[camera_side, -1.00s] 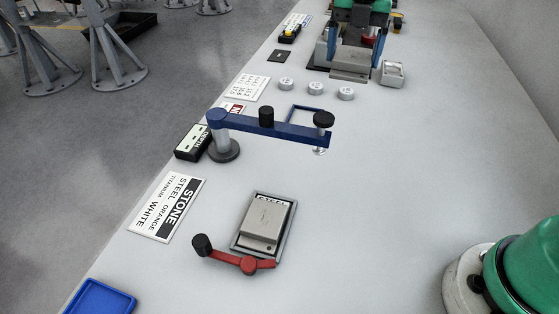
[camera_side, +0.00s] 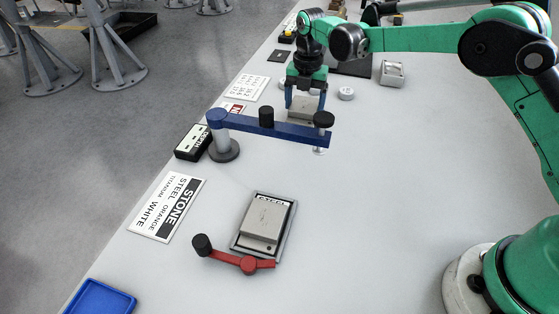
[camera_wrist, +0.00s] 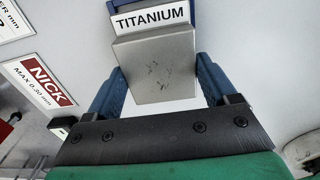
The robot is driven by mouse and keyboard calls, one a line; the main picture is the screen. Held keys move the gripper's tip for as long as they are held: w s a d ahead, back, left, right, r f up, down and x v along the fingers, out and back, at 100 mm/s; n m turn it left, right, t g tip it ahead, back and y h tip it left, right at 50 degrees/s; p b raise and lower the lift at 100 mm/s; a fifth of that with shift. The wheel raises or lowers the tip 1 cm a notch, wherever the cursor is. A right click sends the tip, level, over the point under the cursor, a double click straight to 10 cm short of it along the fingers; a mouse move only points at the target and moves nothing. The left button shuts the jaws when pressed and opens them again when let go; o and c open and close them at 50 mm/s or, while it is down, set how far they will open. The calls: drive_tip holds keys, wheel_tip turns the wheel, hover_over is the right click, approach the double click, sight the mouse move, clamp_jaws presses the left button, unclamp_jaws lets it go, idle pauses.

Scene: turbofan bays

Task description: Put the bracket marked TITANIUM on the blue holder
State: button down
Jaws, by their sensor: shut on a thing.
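The grey bracket marked TITANIUM (camera_wrist: 155,68) is between the two blue fingers of my gripper (camera_wrist: 160,90) in the wrist view. My gripper (camera_side: 305,105) is shut on the bracket (camera_side: 302,104) in the side view, low over the bench just behind a dark blue bar. The blue holder, a square outline in the earlier side view, is mostly hidden now by the bracket, fingers and bar. Blue edges (camera_wrist: 196,12) show beside the label in the wrist view. I cannot tell whether the bracket touches the holder.
The dark blue bar (camera_side: 285,131) on a post crosses in front of the gripper. A second bracket (camera_side: 265,222) lies in a grey holder with a red lever (camera_side: 235,258) before it. A blue tray (camera_side: 100,298) is at front left. The bench's right middle is clear.

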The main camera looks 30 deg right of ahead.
sight(305, 105)
drive_tip(key=shift+f, duration=1.3)
drive_tip(key=shift+f, duration=0.3)
